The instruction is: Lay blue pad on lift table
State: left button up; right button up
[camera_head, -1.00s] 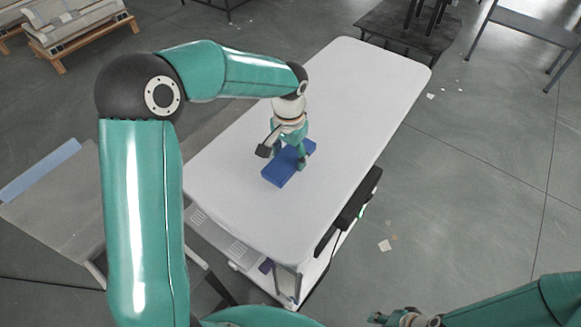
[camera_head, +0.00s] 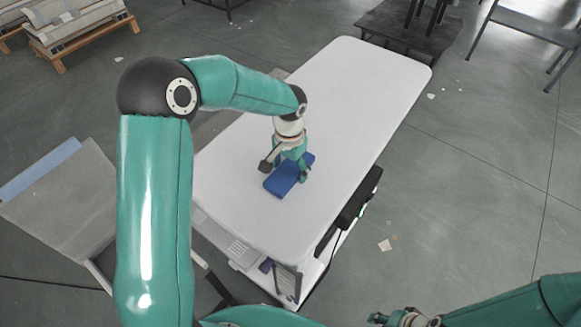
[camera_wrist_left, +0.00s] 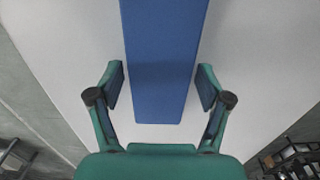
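In the left wrist view, the blue pad (camera_wrist_left: 162,40) runs between the two fingers of the left gripper (camera_wrist_left: 160,88). White tabletop shows between each finger and the pad, so the gripper is open. My right gripper (camera_head: 385,319) is only partly in view at the bottom edge, and its opening is unclear.
A grey low table with a blue strip (camera_head: 40,170) stands at the left. A black control box (camera_head: 357,200) hangs on the lift table's right side. A dark platform (camera_head: 410,30) stands behind. The tabletop around the pad is clear.

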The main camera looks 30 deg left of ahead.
aim_at(289, 169)
dwell(0.3)
pick_arm(q)
notch_tip(289, 169, up, 12)
jog(key=shift+r+p, duration=0.15)
jog(key=shift+p, duration=0.15)
dwell(0.7)
